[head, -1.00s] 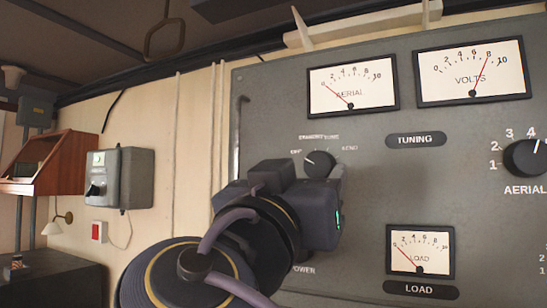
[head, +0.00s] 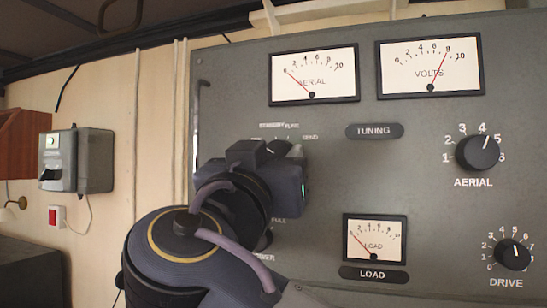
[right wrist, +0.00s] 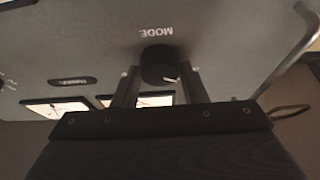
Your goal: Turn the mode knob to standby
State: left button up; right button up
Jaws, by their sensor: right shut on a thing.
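The mode knob (head: 279,147) is a round black knob with a white mark, on the grey panel. In the head view my right gripper (head: 290,158) partly covers it. The labels STANDBY, TUNE and SEND show around it. In the right wrist view the knob (right wrist: 158,65) is between the two fingers of my right gripper (right wrist: 158,82), which is shut on it. The MODE label appears upside down there. The knob's white mark is at its lower right in that upside-down view, so it points up and left on the panel. My left gripper is out of view.
The panel (head: 330,175) also bears an aerial meter (head: 314,77), volts meter (head: 430,67), load meter (head: 374,240), aerial knob (head: 478,152) and drive knob (head: 513,253). A metal handle (head: 196,120) stands at its left edge. A grey wall box (head: 88,160) hangs farther left.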

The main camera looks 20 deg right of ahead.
jog(key=shift+w+a+m+g+h+b, duration=0.1)
jog(key=shift+m+g+h+b, duration=0.7)
jog(key=shift+m, duration=1.05)
jog(key=shift+s+m+g+h+b, duration=0.1)
jog(key=shift+m+g+h+b, duration=0.6)
jog(key=shift+m, duration=1.1)
jog(key=shift+w+a+m+g+h+b, duration=0.1)
jog(key=shift+m+g+h+b, duration=0.3)
jog(key=shift+m+g+b, duration=1.05)
jog(key=shift+m+t, duration=0.55)
jog(key=shift+m, duration=0.05)
jog(key=o, duration=1)
jog(key=shift+c, duration=0.2)
jog(key=b+v, duration=0.1)
jog(key=v, duration=0.6)
jog(key=shift+s+a, duration=0.25)
jog(key=shift+s, duration=0.1)
